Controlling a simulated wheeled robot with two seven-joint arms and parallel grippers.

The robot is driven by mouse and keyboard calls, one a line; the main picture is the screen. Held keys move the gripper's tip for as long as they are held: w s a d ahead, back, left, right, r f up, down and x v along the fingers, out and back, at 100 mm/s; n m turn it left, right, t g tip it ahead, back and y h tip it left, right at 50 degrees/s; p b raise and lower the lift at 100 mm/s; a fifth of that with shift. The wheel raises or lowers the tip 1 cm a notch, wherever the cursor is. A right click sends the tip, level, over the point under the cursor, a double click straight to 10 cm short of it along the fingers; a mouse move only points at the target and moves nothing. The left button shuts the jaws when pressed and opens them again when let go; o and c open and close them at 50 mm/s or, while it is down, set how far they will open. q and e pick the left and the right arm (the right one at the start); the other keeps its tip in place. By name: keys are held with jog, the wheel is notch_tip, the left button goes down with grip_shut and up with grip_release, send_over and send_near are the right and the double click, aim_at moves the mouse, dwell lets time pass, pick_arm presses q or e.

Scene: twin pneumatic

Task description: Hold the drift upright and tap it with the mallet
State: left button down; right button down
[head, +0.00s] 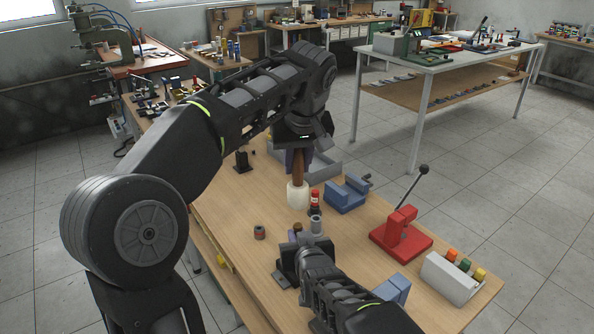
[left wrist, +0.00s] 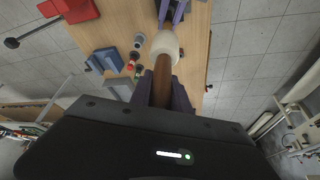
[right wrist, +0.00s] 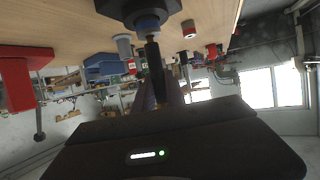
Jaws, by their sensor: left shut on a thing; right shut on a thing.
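My left gripper (head: 299,158) is shut on the brown handle (left wrist: 162,80) of a mallet. Its pale head (head: 297,195) hangs below the gripper and also shows in the left wrist view (left wrist: 165,45). My right gripper (right wrist: 160,98) is shut on the drift (right wrist: 153,58), a dark rod. In the right wrist view its far end meets a blue ring (right wrist: 147,24) on a dark block (right wrist: 125,8); whether it is seated there I cannot tell. In the head view the mallet head is above and apart from the right gripper (head: 300,248), which hides much of the drift.
A blue vise (head: 346,194), a red-capped bottle (head: 314,203) and a grey cylinder (head: 316,226) stand close by.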

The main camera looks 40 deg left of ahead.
dwell(0.3)
jog(key=c, duration=1.3)
grip_release()
jog(key=v, duration=1.2)
jog(key=shift+d+f, duration=0.1)
